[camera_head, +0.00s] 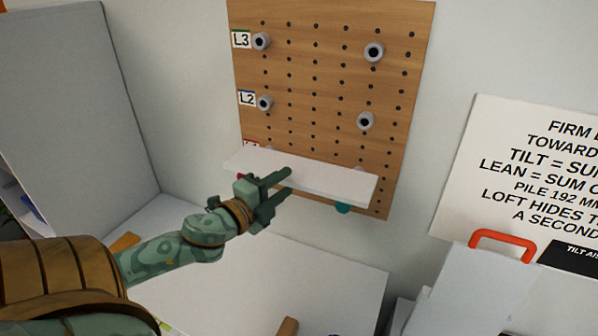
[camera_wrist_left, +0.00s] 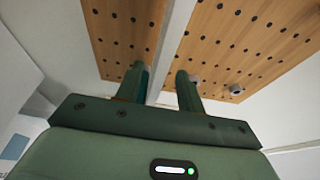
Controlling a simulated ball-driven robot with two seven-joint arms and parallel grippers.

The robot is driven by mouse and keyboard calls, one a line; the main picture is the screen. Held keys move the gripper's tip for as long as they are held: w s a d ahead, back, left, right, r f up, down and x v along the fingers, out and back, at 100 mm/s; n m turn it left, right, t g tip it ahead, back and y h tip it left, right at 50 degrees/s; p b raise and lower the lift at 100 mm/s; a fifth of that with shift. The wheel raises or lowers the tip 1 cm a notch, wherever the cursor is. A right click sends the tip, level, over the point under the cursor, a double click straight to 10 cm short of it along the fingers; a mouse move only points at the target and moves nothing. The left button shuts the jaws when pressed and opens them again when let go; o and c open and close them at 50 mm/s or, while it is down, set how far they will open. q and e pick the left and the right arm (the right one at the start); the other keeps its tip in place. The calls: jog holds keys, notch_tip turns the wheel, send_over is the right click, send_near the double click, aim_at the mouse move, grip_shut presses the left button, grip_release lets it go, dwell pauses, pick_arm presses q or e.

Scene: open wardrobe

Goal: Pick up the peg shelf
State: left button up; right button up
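The peg shelf (camera_head: 318,184) is a white board across the lower part of the wooden pegboard, at the lowest label. My left gripper (camera_head: 283,186) is at its front edge, left of its middle, with one finger at the upper side and one lower. In the left wrist view the shelf is a pale strip (camera_wrist_left: 178,40) running between the two spread fingers of my left gripper (camera_wrist_left: 161,75). A gap shows beside the strip, so the fingers look open around the board. The pegs under the shelf are mostly hidden. My right gripper is out of view.
The pegboard (camera_head: 318,85) carries grey pegs, with two at the L3 label (camera_head: 241,40) and two at L2 (camera_head: 247,98). A white surface (camera_head: 330,275) lies below. A sign (camera_head: 530,165) and red handle (camera_head: 503,238) are at right.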

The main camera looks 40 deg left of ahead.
aim_at(298, 173)
pick_arm(q)
jog(key=w, duration=0.5)
jog(key=shift+w+d, duration=0.15)
jog(key=shift+w, duration=0.05)
grip_shut()
